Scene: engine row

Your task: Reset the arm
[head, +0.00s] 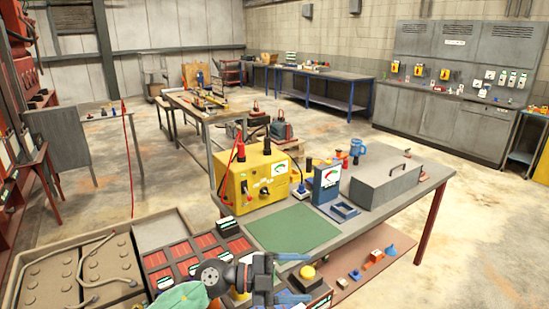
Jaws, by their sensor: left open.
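My left gripper (293,277) is at the bottom middle of the head view. Its two dark bluish fingers point right and stand apart, with no object seen held between them. It is in front of the near edge of the workbench (405,200), close to a green mat (293,228) on the bench. My right gripper is not in view.
A yellow meter box (258,178), a blue gauge stand (326,183) and a grey lidded box (388,180) stand on the bench. Trays of red-topped blocks (187,250) and grey batteries (50,278) lie left of it. Open concrete floor (480,230) lies right.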

